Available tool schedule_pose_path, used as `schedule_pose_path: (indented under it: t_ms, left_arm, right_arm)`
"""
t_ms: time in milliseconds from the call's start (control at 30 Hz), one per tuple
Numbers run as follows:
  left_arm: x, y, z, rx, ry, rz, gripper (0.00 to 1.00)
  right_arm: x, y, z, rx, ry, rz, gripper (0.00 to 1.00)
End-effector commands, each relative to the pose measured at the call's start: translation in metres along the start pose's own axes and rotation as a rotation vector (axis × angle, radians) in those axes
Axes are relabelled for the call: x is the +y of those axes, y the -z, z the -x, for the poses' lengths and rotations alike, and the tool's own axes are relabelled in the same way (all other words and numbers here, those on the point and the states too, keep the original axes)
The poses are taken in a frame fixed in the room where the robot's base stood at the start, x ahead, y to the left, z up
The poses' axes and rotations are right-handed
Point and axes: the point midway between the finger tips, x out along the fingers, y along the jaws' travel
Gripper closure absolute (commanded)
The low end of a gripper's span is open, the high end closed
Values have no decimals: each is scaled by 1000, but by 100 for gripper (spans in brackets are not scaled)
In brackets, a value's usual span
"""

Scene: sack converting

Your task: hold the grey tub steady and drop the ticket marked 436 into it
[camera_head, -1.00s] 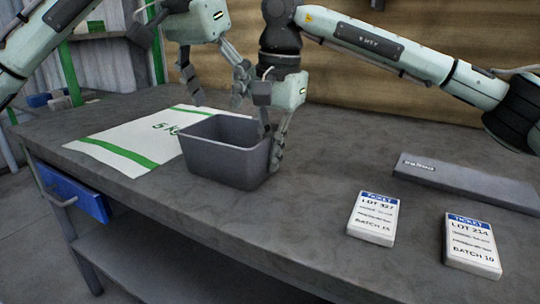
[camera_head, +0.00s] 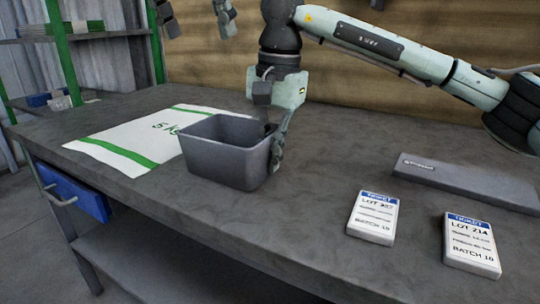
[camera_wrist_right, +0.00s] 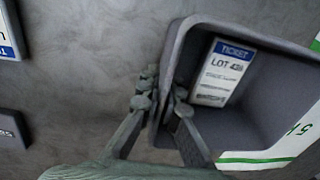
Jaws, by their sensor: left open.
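The grey tub (camera_head: 218,166) stands upright on the bench. My right gripper (camera_head: 272,142) is shut on its right wall, one finger inside and one outside; the right wrist view shows this too. In that view a white ticket with a blue band (camera_wrist_right: 222,74) lies inside the tub; it reads LOT and a number starting with 4, the rest blurred. The tub's inside is hidden in the head view. My left gripper (camera_head: 197,20) is open and empty, above and behind the tub at the top edge, mostly out of frame.
Two other tickets, LOT 327 (camera_head: 374,218) and LOT 214 (camera_head: 471,246), lie on the bench at the right. A long grey bar (camera_head: 465,183) lies behind them. A white sack with green stripes (camera_head: 125,143) lies flat left of the tub. The front middle of the bench is clear.

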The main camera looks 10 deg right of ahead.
Motion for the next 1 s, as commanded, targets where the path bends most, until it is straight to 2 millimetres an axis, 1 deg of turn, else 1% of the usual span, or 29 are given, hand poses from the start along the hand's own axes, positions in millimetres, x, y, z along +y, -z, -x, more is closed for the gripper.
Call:
schedule_pose_path:
  t_ms: [67, 100, 267, 533, 633, 767, 1000]
  left_arm:
    - [0, 0, 0, 0, 0, 0, 24]
    - [0, 0, 0, 0, 0, 0, 24]
    - [0, 0, 0, 0, 0, 0, 24]
    - [0, 0, 0, 0, 1, 0, 24]
    - [0, 0, 0, 0, 1, 0, 24]
    - [0, 0, 0, 0, 0, 0, 24]
    - [0, 0, -1, 0, 0, 0, 24]
  right_arm:
    - [0, 0, 0, 0, 1, -1, 100]
    - [0, 0, 0, 0, 1, -1, 92]
    - [0, 0, 0, 0, 1, -1, 72]
    - [0, 0, 0, 0, 1, -1, 71]
    - [0, 0, 5, 1, 1, -1, 71]
    - [-1, 0, 22, 2, 3, -1, 71]
    - [-1, 0, 74, 3, 4, 0, 71]
